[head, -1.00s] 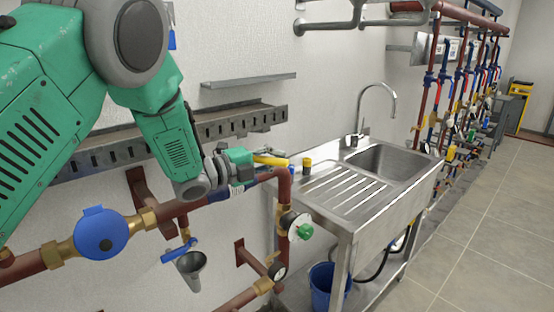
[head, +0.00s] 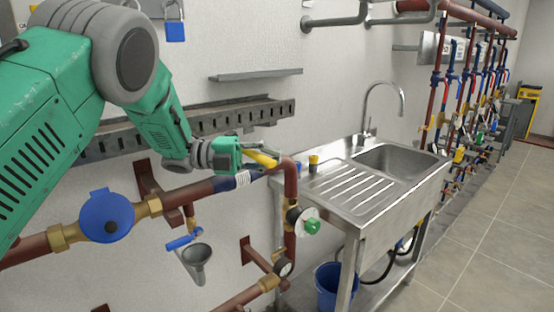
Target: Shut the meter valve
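A yellow valve handle (head: 263,159) sits above the red pipe, just left of the pipe's elbow (head: 289,166). It slopes down to the right. A round blue meter (head: 106,216) is on the same pipe further left, between brass fittings. My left gripper (head: 240,153) is at the left end of the yellow handle, over the pipe. Its fingers are small and partly hidden, so I cannot tell whether they grip the handle. The valve body is mostly hidden behind the gripper. My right gripper is not in view.
A blue-handled tap (head: 184,238) with a grey funnel (head: 196,262) hangs below the pipe. A steel sink (head: 395,160) stands right, with a blue bucket (head: 328,285) below.

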